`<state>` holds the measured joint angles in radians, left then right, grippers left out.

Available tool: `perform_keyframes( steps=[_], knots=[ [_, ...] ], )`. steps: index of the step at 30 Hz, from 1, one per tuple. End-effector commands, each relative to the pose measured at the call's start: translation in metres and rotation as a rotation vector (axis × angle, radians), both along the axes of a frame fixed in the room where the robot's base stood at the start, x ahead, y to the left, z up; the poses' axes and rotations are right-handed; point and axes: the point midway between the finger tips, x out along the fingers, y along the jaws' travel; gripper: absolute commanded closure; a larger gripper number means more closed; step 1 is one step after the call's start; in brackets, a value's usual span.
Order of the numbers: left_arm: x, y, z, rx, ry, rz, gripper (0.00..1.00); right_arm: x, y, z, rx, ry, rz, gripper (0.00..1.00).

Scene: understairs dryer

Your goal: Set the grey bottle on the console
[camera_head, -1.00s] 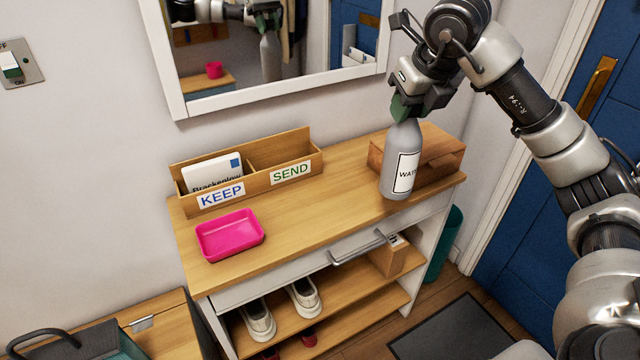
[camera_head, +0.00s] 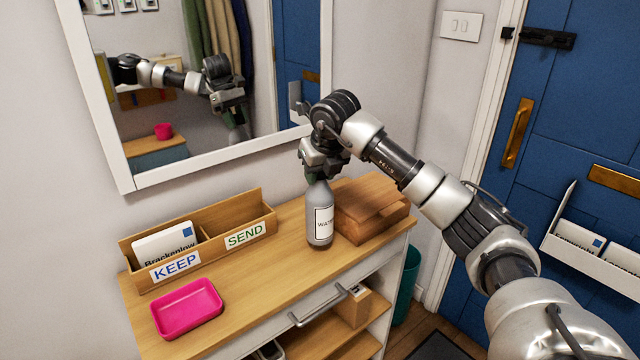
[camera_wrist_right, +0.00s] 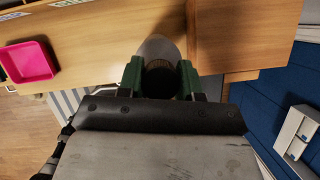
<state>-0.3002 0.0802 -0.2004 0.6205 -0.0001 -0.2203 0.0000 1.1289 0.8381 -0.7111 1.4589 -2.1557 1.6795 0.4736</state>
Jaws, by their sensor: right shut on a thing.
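The grey bottle (camera_head: 319,222), with a white label, stands upright over the console (camera_head: 262,268), just left of the wooden box. Its base is at or very near the wooden top; I cannot tell whether it touches. My right gripper (camera_head: 319,176) is shut on the bottle's neck from above. In the right wrist view the green fingertips (camera_wrist_right: 160,78) are on both sides of the neck, and the bottle's grey body (camera_wrist_right: 158,47) shows beyond them. My left gripper is not in view.
A wooden box (camera_head: 372,207) is close on the bottle's right. A KEEP/SEND letter rack (camera_head: 205,243) stands at the back left, a pink tray (camera_head: 187,307) at the front left. Bare top lies between tray and bottle. A mirror (camera_head: 190,90) hangs behind.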

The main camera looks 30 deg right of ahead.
Motion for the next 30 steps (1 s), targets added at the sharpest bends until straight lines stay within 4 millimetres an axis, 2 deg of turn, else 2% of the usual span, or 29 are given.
perform_keyframes(
  steps=[3, 6, 18, 19, 21, 24, 30],
  knots=[
    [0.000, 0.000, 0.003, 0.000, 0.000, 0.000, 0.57, -0.001, 0.000, -0.019, -0.001, 0.003, 0.000, 1.00],
    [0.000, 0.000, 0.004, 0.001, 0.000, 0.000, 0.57, -0.001, 0.000, -0.029, 0.000, 0.001, 0.000, 1.00],
    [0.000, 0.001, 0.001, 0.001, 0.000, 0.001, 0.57, -0.001, 0.000, -0.036, 0.000, -0.001, 0.000, 1.00],
    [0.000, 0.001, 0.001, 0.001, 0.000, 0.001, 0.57, -0.001, 0.000, -0.037, 0.000, 0.001, 0.000, 0.64],
    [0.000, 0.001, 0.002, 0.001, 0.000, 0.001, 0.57, -0.001, 0.000, -0.036, 0.000, 0.002, 0.000, 0.53],
    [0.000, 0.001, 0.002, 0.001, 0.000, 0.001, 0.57, -0.001, 0.000, -0.036, 0.000, 0.002, 0.000, 0.40],
    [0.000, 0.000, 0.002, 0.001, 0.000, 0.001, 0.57, -0.001, 0.000, -0.036, 0.000, 0.002, 0.000, 0.40]
  ],
)
